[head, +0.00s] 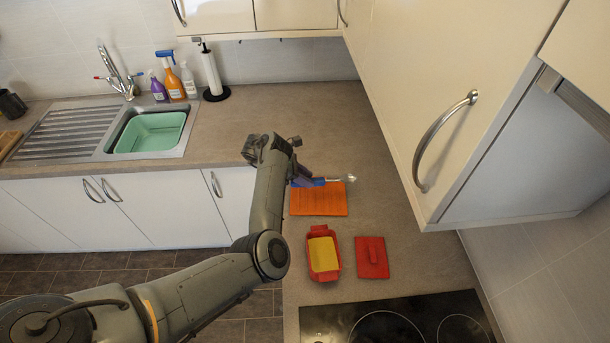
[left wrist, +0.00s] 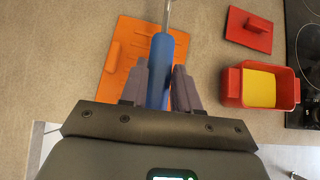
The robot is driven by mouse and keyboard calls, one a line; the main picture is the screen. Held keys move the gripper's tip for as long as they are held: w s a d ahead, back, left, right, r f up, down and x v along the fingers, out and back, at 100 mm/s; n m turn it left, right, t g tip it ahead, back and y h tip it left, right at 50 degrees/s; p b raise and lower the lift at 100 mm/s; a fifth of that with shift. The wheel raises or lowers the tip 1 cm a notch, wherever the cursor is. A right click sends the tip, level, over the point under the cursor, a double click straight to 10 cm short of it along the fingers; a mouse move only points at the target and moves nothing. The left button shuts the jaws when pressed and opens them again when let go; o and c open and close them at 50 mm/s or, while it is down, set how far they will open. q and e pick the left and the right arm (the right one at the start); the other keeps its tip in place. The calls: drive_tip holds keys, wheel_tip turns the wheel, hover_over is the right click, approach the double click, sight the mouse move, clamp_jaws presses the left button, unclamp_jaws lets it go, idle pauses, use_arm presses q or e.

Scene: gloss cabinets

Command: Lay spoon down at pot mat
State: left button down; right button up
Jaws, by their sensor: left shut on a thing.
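The spoon has a blue handle (left wrist: 161,68) and a shiny metal end (head: 347,178). My left gripper (head: 308,180) is shut on the blue handle, which stands between its two grey fingers in the left wrist view (left wrist: 162,85). The orange pot mat (head: 318,203) lies flat on the worktop. In the head view the spoon lies across the mat's far edge, with its metal end past the mat's right corner. The mat also shows behind the fingers in the left wrist view (left wrist: 125,50). I cannot tell whether the spoon touches the mat. My right gripper is not in view.
A red dish with yellow contents (head: 308,263) and its red lid (head: 372,258) sit nearer than the mat. A black hob (head: 400,320) is at the near edge. A cabinet with a handle (head: 440,140) overhangs on the right. The worktop behind the mat is clear.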

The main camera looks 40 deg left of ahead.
use_arm(q)
drive_tip(key=shift+f+b, duration=2.9)
drive_tip(key=shift+f, duration=1.35)
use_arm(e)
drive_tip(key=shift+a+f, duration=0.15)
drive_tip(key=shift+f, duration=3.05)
use_arm(q)
drive_tip(key=shift+c, duration=1.3)
unclamp_jaws()
